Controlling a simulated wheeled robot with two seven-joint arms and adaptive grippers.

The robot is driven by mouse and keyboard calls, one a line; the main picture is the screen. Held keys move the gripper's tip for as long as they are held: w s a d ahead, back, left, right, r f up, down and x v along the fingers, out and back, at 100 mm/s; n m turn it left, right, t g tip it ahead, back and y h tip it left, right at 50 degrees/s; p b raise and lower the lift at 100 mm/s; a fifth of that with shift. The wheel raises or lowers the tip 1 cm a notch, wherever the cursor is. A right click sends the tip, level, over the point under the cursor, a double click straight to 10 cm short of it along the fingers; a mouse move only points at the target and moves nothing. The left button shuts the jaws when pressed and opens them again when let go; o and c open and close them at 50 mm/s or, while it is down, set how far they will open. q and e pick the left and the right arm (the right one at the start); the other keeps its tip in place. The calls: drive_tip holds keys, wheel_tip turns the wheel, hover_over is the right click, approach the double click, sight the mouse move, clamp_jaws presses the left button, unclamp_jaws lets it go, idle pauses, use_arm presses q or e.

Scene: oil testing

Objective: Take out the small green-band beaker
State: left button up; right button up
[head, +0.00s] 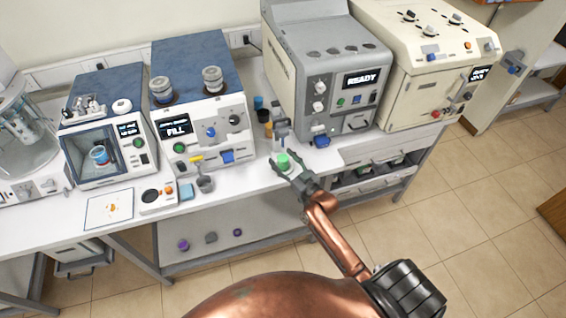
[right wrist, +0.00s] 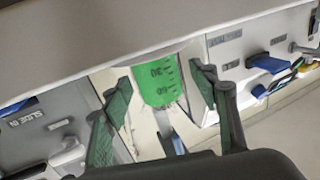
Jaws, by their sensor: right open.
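The small green-band beaker (head: 282,161) is at the front of the white bench, below the grey machine marked READY. In the right wrist view the gripper (right wrist: 161,86) shows a gap between each finger and the beaker. My left gripper is not in view.
The grey machine (head: 283,80) stands just behind the beaker. A grey cup (head: 205,184) stands to the left, below the machine marked FILL (head: 203,115). An orange and a dark small container stand behind the beaker. The bench front (head: 245,180) between cup and gripper is clear.

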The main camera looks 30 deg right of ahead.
sight(284, 155)
drive_tip(key=c, duration=1.4)
drive_tip(key=shift+o, duration=0.2)
drive_tip(key=shift+r, duration=0.1)
drive_tip(key=shift+r, duration=0.5)
drive_tip(key=shift+s+r, duration=0.3)
drive_tip(key=shift+r, duration=0.25)
drive_tip(key=shift+s+r, duration=0.25)
drive_tip(key=shift+r, duration=0.3)
drive_tip(key=s+d, duration=0.1)
drive_tip(key=s, duration=1.6)
drive_tip(key=shift+d+b, duration=0.2)
drive_tip(key=shift+b, duration=0.2)
drive_tip(key=shift+a+r, duration=0.1)
